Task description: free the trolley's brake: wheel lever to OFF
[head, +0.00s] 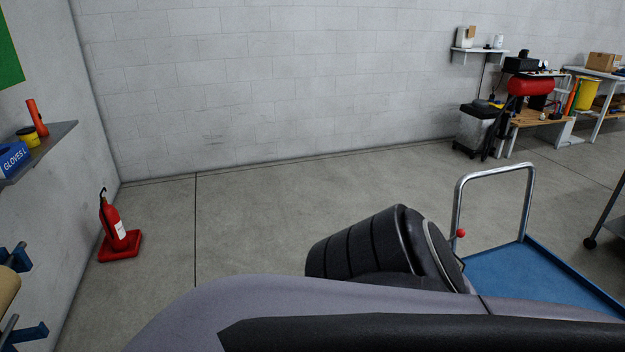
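The trolley (520,274) stands at the lower right, with a flat blue deck and an upright bent metal handle (493,172). A small red ball knob (461,233) shows beside the handle's left post, near the deck. I cannot tell whether it belongs to the wheel lever. The trolley's wheels and near side are hidden behind my arm or out of the picture, and no OFF marking can be made out. A grey and black arm of mine crosses the bottom of the view in front of the trolley. Neither gripper shows.
A red fire extinguisher (115,225) stands on a red base at the left. A wall shelf (45,150) holds a blue glove box. A bin (476,130) and workbenches (545,118) stand at the back right. The middle floor is clear.

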